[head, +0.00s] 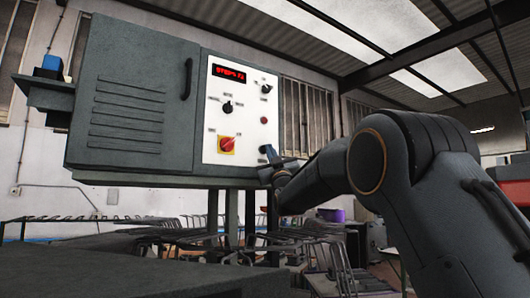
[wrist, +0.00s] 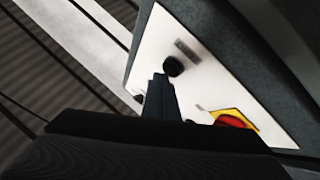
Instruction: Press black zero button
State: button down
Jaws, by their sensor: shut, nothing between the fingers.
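The white control panel (head: 238,135) is on the front of a grey cabinet. A black round button (head: 262,149) sits low on the panel's right side in the head view, partly covered by my gripper. A black round button (wrist: 173,66) also shows in the wrist view, beside a small label too blurred to read. My gripper (head: 269,153) is shut and empty, right at the panel's lower right. In the wrist view its fingertips (wrist: 160,78) overlap the button's lower left edge. I cannot tell whether they touch it.
A red rotary switch on a yellow plate (head: 226,145) is left of my gripper; it also shows in the wrist view (wrist: 234,120). Black knobs (head: 227,106), a red button (head: 264,120) and a red display (head: 229,73) are higher up. Metal racks (head: 300,245) stand below.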

jog(key=shift+w+a, duration=0.35)
jog(key=shift+w, duration=0.1)
dwell(1.0)
jog(key=shift+b, duration=0.35)
jog(key=shift+s+d+b, duration=0.5)
jog(key=shift+s+b, duration=0.2)
jog(key=shift+b, duration=0.1)
jog(key=s+d+b, duration=0.1)
jog(key=s+b, duration=0.1)
jog(key=s+d+b, duration=0.1)
jog(key=s, duration=0.1)
jog(key=shift+d+b, duration=0.4)
jog(key=shift+s, duration=0.1)
dwell(0.4)
